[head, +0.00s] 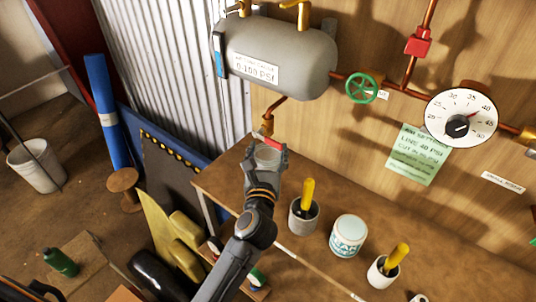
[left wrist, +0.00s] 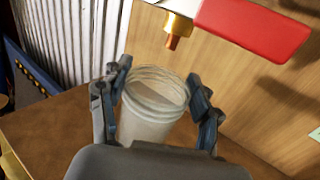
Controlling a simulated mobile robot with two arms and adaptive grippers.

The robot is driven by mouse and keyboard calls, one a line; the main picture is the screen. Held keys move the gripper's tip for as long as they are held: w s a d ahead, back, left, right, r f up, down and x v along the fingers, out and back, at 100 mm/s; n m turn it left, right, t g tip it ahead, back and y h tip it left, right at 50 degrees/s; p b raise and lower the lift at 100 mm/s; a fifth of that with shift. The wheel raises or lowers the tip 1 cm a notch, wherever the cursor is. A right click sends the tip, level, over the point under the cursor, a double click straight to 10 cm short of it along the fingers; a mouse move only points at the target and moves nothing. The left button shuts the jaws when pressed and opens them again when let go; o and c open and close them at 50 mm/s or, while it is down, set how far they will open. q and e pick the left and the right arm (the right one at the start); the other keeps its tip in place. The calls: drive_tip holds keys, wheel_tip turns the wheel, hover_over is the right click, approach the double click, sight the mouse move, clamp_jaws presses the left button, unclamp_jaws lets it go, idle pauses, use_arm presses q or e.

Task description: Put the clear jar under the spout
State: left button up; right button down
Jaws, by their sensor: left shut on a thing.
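The clear jar (left wrist: 150,125) is an open, see-through vessel with a ridged rim. My left gripper (left wrist: 160,88) is shut on it, one finger on each side, and holds it upright or nearly so, mouth up. In the head view my left gripper (head: 267,150) hides much of the jar (head: 267,158). The brass spout (left wrist: 173,40) hangs from a pipe below the grey tank (head: 285,60). Its tip is above and slightly behind the jar's mouth in the left wrist view, apart from it. In the head view the spout (head: 267,125) shows just above the jar.
The red lever (left wrist: 255,27) sticks out beside the spout. The wooden bench (head: 225,180) lies below. Two pots with yellow-handled tools, one grey (head: 303,222) and one white (head: 379,276), and a patterned jar (head: 347,236) stand to the right. A corrugated panel (head: 160,70) is at left.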

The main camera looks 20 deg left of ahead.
sight(269, 152)
use_arm(q)
drive_tip(key=shift+w+a, duration=0.2)
drive_tip(key=shift+w, duration=0.5)
wheel_tip(269, 152, down, 3)
drive_tip(key=shift+s+f+b, duration=0.1)
drive_tip(key=shift+b, duration=0.35)
drive_tip(key=shift+f, duration=0.15)
drive_tip(key=shift+f, duration=0.1)
drive_tip(key=o, duration=1.6)
